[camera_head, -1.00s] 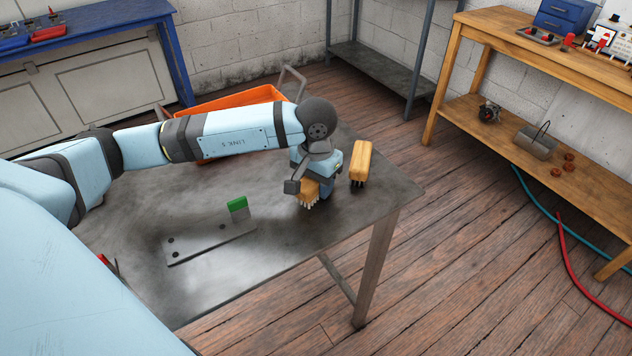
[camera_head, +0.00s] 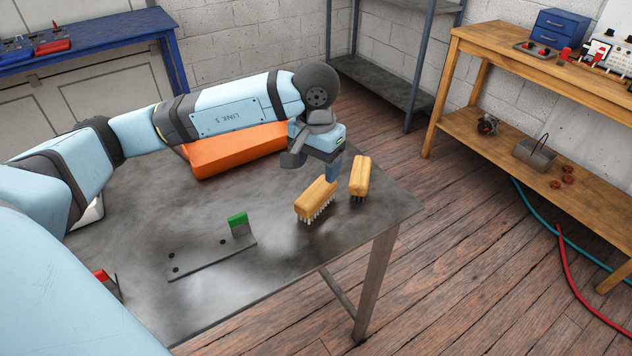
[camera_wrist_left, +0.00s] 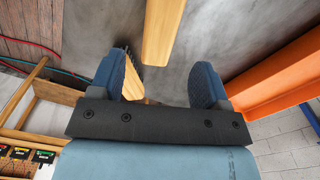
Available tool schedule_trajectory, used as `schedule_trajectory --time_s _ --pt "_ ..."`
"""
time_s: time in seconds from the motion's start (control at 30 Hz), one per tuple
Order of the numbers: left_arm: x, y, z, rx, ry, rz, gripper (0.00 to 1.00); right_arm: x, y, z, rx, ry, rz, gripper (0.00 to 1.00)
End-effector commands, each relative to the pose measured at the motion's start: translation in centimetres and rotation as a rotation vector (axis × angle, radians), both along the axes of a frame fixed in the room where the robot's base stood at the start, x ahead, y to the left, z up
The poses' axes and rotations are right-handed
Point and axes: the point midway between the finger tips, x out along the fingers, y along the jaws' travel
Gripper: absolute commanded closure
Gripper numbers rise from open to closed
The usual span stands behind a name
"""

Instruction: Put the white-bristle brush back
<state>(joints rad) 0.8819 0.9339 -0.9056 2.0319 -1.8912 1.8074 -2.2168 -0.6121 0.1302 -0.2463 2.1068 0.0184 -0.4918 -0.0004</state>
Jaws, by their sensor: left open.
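The white-bristle brush (camera_head: 316,199) lies bristles down on the grey metal table (camera_head: 130,245), near its right end. It has a yellow wooden back, and nothing holds it. A similar wooden brush with dark bristles (camera_head: 360,176) stands just right of it. My left gripper (camera_head: 329,170) is above and just behind the white-bristle brush, open and empty. In the left wrist view its two blue fingers (camera_wrist_left: 158,78) are spread wide, with the white-bristle brush's wooden back (camera_wrist_left: 162,28) beyond them. The dark-bristle brush (camera_wrist_left: 131,66) is partly hidden by one finger. My right gripper is not in view.
An orange bin (camera_head: 235,152) is at the table's back edge. A flat grey plate (camera_head: 208,260) with a green-marked upright (camera_head: 237,221) lies in front. A wooden bench (camera_head: 500,125) stands to the right. The table between plate and bin is clear.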

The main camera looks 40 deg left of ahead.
Motion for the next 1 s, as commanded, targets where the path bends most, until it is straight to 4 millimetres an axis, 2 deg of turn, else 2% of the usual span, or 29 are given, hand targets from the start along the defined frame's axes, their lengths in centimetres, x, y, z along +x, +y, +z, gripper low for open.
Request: schedule_trajectory --time_s 0.03,0.2,0.8,0.87,0.97,1.0 --pt "0.1 0.0 0.9 0.0 -0.004 0.0 0.3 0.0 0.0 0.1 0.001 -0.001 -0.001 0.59" --pt "0.0 0.0 2.3 0.001 -0.001 0.0 0.3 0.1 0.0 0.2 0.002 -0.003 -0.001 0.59" --pt "0.0 0.0 2.7 0.0 0.0 0.0 0.3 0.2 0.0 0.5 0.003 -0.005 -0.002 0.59" --pt "0.0 0.0 3.3 0.0 -0.001 0.0 0.3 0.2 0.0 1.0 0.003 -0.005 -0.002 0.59" --pt "0.0 0.0 5.5 0.0 -0.001 0.0 0.3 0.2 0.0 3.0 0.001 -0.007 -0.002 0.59" --pt "0.0 0.0 6.8 0.0 -0.001 0.0 0.3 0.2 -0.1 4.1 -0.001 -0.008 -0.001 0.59"
